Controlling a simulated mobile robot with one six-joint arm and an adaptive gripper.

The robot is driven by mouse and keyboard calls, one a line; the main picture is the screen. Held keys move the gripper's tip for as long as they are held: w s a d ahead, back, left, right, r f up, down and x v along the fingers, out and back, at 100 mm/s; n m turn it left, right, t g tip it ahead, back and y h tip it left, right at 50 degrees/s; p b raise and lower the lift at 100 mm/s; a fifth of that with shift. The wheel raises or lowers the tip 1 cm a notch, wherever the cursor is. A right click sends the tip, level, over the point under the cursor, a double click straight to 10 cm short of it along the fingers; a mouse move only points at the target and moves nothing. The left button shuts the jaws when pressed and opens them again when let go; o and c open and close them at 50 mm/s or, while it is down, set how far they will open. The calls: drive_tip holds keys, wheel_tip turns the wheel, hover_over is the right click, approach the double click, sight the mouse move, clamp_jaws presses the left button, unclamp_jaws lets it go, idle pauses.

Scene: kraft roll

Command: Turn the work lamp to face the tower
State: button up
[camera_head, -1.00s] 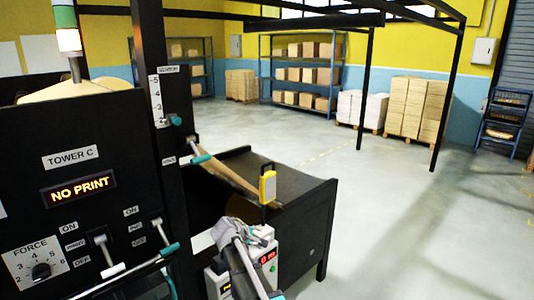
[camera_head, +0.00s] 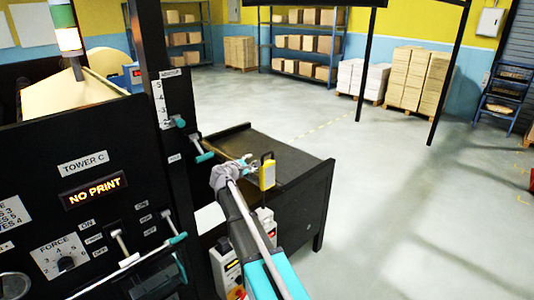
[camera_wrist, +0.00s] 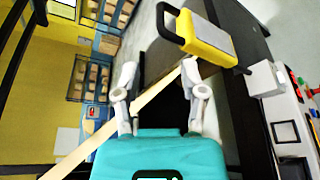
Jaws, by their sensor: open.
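The work lamp (camera_head: 267,175) is a small yellow block with a black handle. It stands upright at the near edge of the dark table beside the tower. In the wrist view the lamp (camera_wrist: 207,38) shows a pale panel on its yellow body, just ahead of my right fingertip. Tower C (camera_head: 92,190) is the black panel on the left, with a lit NO PRINT sign. My gripper (camera_head: 246,163) is open and empty, just left of the lamp. In the wrist view my gripper (camera_wrist: 160,70) has its fingers apart, and the lamp is not between them.
A tan web strip (camera_wrist: 100,140) runs close to my fingers. A white control box (camera_head: 265,222) with buttons is below the lamp. Teal-tipped levers (camera_head: 205,156) stick out from the tower.

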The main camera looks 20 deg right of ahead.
sight(264, 156)
idle(0.3)
drive_tip(key=b+x, duration=0.3)
drive_tip(key=x, duration=1)
drive_tip(key=shift+w+d+f, duration=0.15)
drive_tip(key=shift+w+d, duration=0.05)
drive_tip(key=shift+d, duration=0.15)
drive_tip(key=shift+c, duration=0.3)
clamp_jaws()
